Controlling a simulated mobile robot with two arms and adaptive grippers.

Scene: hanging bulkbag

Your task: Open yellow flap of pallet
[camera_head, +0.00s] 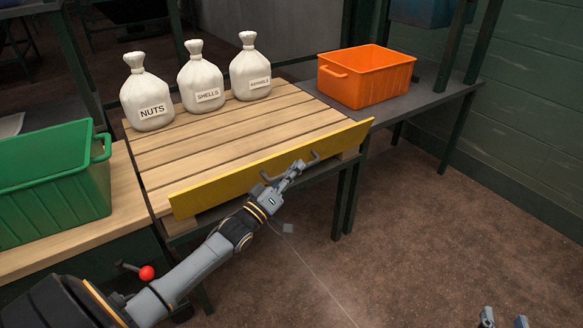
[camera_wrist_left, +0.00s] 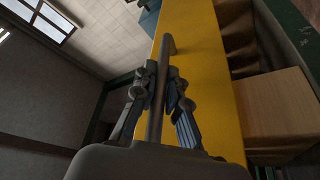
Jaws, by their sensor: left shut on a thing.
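The yellow flap (camera_head: 230,178) is a long board standing along the front edge of the slatted wooden pallet (camera_head: 215,142). A grey bar handle (camera_head: 315,156) is on its outer face. My left gripper (camera_head: 297,168) is shut on this handle. In the left wrist view the handle (camera_wrist_left: 157,97) runs between the fingers (camera_wrist_left: 161,95), with the yellow flap (camera_wrist_left: 205,80) beside them. Only the fingertips of my right gripper (camera_head: 504,319) show at the lower right edge; they are apart with nothing between them.
Three white sacks (camera_head: 200,77), labelled nuts, shells and one less legible, stand on the pallet's back. A green crate (camera_head: 52,190) is at left, an orange crate (camera_head: 365,78) on the dark table at right. The brown floor (camera_head: 420,240) at front right is clear.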

